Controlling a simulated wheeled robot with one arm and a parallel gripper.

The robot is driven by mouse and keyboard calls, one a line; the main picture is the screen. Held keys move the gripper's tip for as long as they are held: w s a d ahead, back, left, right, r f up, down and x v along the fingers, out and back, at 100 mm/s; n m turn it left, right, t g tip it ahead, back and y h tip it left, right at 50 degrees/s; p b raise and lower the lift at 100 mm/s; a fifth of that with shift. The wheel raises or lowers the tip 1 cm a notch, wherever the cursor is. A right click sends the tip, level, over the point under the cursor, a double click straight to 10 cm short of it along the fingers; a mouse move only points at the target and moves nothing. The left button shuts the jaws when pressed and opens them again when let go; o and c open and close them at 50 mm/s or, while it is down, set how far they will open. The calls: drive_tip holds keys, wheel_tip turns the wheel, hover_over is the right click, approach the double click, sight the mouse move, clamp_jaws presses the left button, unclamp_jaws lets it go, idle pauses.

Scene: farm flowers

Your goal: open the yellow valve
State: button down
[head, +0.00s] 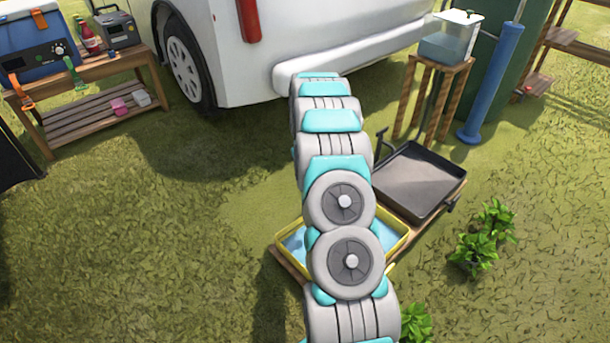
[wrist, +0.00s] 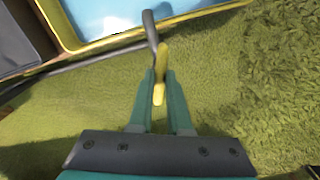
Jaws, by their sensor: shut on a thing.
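The yellow valve (wrist: 159,93) shows in the wrist view as a narrow yellow handle by a dark grey pipe (wrist: 150,28). My gripper (wrist: 160,76) has its two green fingers on either side of the handle and is shut on it. The handle's lower end sticks out between the fingers toward my palm.
A yellow-rimmed tray of blue water (head: 292,243) stands beside a dark tray (head: 418,182); the yellow rim also shows in the wrist view (wrist: 118,42). Green plants (head: 484,238) grow at the right. A white vehicle (head: 330,40) and a wooden stand (head: 432,95) are behind. Grass at left is clear.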

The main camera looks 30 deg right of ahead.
drive_tip(key=shift+n, duration=1.9)
drive_tip(key=c, duration=0.9)
unclamp_jaws()
drive_tip(key=shift+o, duration=0.2)
drive_tip(key=shift+r, duration=0.15)
drive_tip(key=shift+r+p, duration=0.35)
drive_tip(key=shift+r, duration=3.4)
